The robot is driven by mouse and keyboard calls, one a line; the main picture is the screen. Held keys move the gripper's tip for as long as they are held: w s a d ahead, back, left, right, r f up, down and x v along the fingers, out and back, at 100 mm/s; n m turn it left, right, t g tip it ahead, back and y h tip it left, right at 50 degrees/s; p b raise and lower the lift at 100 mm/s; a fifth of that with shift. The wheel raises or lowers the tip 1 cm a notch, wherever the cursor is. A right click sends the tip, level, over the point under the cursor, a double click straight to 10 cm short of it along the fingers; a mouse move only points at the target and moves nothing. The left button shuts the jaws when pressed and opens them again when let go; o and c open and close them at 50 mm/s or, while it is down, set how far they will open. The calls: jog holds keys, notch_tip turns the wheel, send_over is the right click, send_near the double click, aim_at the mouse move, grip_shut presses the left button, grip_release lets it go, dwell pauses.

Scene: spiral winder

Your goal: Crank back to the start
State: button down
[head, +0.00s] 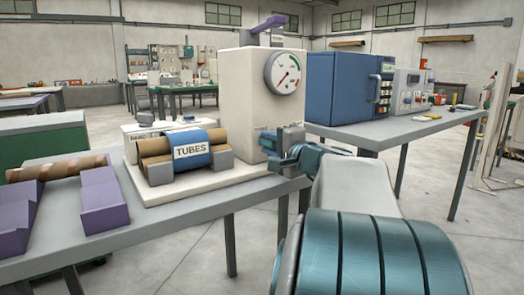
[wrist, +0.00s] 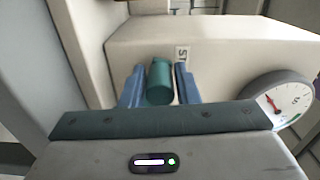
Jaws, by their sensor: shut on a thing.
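The winder is a cream box (head: 250,80) with a round dial (head: 286,72) on its front face; it stands on the grey bench. My gripper (head: 290,150) is at the lower right side of the box. In the wrist view, its two blue fingers close around a teal cylindrical crank handle (wrist: 160,84). The handle lies between the fingers, close to the box wall. A label starting with "ST" (wrist: 183,54) is on the wall just beside the handle. The dial also shows in the wrist view (wrist: 277,100). The rest of the crank is hidden by my gripper.
A blue "TUBES" wrap (head: 192,149) around brown tubes sits on a cream base left of the box. Purple blocks (head: 102,200) and a brown roll (head: 55,168) lie farther left. A blue cabinet (head: 343,88) stands on another table behind right. Open floor lies to the right.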

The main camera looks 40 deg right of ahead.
jog(key=shift+s+d+r, duration=0.15)
jog(key=shift+d+r, duration=0.05)
jog(key=shift+d, duration=0.1)
jog(key=c, duration=1.2)
grip_release()
jog(key=shift+d, duration=0.1)
jog(key=shift+c, duration=0.2)
jog(key=shift+a+f, duration=0.15)
jog(key=shift+a, duration=0.05)
jog(key=s+p, duration=0.3)
jog(key=s, duration=1)
jog(key=shift+s, duration=0.35)
